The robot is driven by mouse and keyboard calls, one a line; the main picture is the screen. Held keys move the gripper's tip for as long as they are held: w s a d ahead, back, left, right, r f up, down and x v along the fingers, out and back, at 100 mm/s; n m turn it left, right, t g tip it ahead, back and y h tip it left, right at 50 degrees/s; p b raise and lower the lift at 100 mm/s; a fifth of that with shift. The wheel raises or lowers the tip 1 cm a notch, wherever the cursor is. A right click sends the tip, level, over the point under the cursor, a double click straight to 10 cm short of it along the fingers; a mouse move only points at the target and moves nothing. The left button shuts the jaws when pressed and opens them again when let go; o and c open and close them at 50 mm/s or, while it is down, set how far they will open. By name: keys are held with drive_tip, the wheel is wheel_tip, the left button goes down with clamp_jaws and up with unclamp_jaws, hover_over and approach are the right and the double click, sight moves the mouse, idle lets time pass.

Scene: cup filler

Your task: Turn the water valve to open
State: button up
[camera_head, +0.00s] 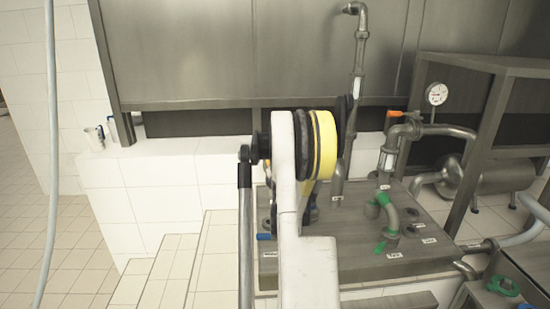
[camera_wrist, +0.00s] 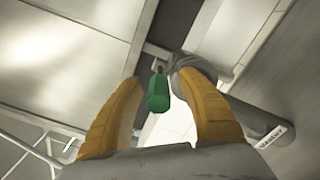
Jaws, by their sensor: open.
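In the wrist view a green valve handle (camera_wrist: 158,94) hangs beside a grey pipe (camera_wrist: 200,76) and shows in the space between the two yellow fingers of my gripper (camera_wrist: 164,76). The fingers are spread apart and hold nothing; I see no contact with the handle. The pipe carries a white label (camera_wrist: 274,133), too blurred to read surely, so I cannot confirm that this is the water valve. In the head view my own arm hides the gripper and part of the pipework. Green handles (camera_head: 381,247) show there on the labelled metal panel (camera_head: 345,238).
A pressure gauge (camera_head: 437,94) and an orange handle (camera_head: 396,114) sit on pipes at the right. A metal frame (camera_head: 487,135) stands beside them. White tiled steps (camera_head: 212,255) lie left of the panel. A hose (camera_head: 50,150) hangs at the far left.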

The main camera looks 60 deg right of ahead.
drive_tip(key=v, duration=0.9)
drive_tip(key=shift+s+a, duration=0.2)
